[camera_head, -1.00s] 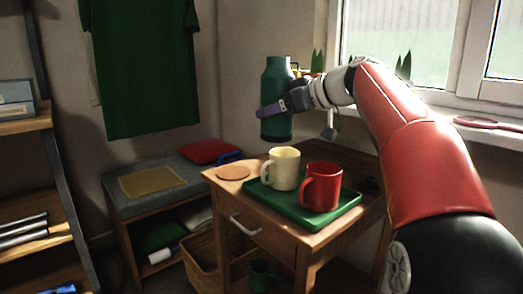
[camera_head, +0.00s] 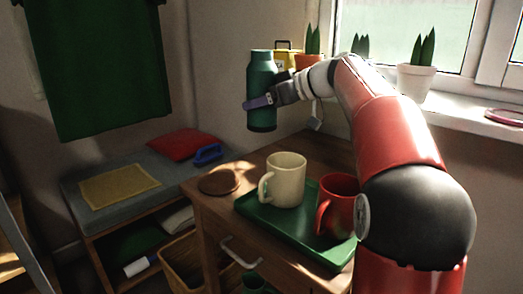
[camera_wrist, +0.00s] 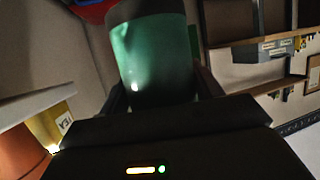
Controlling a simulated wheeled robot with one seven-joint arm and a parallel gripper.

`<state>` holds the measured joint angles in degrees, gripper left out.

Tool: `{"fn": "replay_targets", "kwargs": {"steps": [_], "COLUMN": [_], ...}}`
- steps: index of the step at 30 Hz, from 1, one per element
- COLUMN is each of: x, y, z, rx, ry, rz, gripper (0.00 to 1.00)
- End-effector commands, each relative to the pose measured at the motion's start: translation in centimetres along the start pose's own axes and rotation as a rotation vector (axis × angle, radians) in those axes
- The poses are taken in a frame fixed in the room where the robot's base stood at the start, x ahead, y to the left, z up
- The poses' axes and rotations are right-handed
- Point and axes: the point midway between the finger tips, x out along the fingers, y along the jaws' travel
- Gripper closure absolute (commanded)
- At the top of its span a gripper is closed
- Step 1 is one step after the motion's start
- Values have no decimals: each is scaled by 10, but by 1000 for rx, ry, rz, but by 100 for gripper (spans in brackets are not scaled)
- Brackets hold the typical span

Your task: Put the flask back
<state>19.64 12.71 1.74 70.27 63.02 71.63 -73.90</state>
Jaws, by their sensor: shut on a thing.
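The flask (camera_head: 261,82) is dark green with a darker base and stands upright in the air above the back of the wooden side table (camera_head: 322,150). My gripper (camera_head: 258,102) is shut around its middle from the right. In the wrist view the flask (camera_wrist: 155,55) fills the space between the fingers, and its far end is dark. A round brown coaster (camera_head: 219,182) lies on the table's left corner, below and left of the flask. Nothing stands on the coaster.
A green tray (camera_head: 262,222) on the table holds a cream mug (camera_head: 287,180) and a red mug (camera_head: 338,203). Potted plants, one in a white pot (camera_head: 415,82), and a yellow tin (camera_head: 287,59) stand by the window. A low bench (camera_head: 75,205) with a red cushion (camera_head: 186,145) is at left.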

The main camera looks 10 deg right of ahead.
Motion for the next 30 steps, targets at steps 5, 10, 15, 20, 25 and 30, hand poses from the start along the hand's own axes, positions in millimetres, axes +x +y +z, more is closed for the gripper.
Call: {"fn": "replay_targets", "kwargs": {"steps": [5,10,15,20,25,30], "x": [16,23,30,38,41,40], "y": [-1,0,0,0,0,0], "z": [39,56,71,92,98,98], "rx": [1,-2,-1,0,-2,-2], "ry": [2,3,1,2,2,2], "rz": [0,1,0,1,1,1], "gripper": [78,78,78,78,78,78]}}
